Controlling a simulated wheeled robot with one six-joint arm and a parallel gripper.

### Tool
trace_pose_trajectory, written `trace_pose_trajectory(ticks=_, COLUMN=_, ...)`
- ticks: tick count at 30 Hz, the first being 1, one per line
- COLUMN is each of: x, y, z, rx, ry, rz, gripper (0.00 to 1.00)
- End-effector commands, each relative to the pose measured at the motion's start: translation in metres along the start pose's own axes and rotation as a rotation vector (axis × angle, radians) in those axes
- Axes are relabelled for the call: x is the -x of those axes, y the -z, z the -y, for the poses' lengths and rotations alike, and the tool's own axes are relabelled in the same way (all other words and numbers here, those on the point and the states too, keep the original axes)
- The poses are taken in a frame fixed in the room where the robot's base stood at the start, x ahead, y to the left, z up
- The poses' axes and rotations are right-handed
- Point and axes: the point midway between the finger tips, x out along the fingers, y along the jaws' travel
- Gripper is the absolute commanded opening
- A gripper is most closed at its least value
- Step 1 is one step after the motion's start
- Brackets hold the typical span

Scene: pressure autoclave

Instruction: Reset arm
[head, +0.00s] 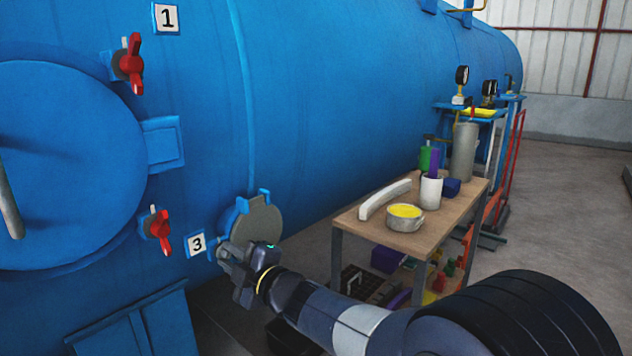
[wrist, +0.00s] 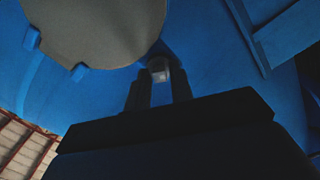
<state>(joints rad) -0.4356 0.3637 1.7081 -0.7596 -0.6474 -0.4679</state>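My gripper (head: 226,254) is at the round grey hatch (head: 258,222) low on the blue autoclave, by its lower left edge. In the wrist view, the two dark fingers of my gripper (wrist: 160,84) stand apart with a gap between them. A small pale block (wrist: 159,66) on the hatch's edge shows between and just beyond the fingertips; whether they touch it I cannot tell. The grey hatch face (wrist: 95,25) fills the upper left there. My arm reaches in from the lower right in the head view.
Red valve handles (head: 131,64) (head: 160,231) stick out of the autoclave (head: 330,90) on the left, by the labels 1 (head: 166,18) and 3 (head: 197,244). A wooden table (head: 440,222) with a bowl (head: 404,217) and containers stands right of the hatch. Floor is open at the right.

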Motion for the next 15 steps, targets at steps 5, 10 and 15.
trace_pose_trajectory(ticks=5, x=-0.0001, y=0.0017, z=-0.0040, rx=-0.153, ry=0.003, rz=0.002, gripper=0.22)
trace_pose_trajectory(ticks=10, x=0.0001, y=0.0015, z=-0.0038, rx=-0.290, ry=0.003, rz=0.002, gripper=0.22)
trace_pose_trajectory(ticks=15, x=0.0000, y=0.0011, z=-0.0032, rx=-0.399, ry=0.002, rz=0.001, gripper=0.22)
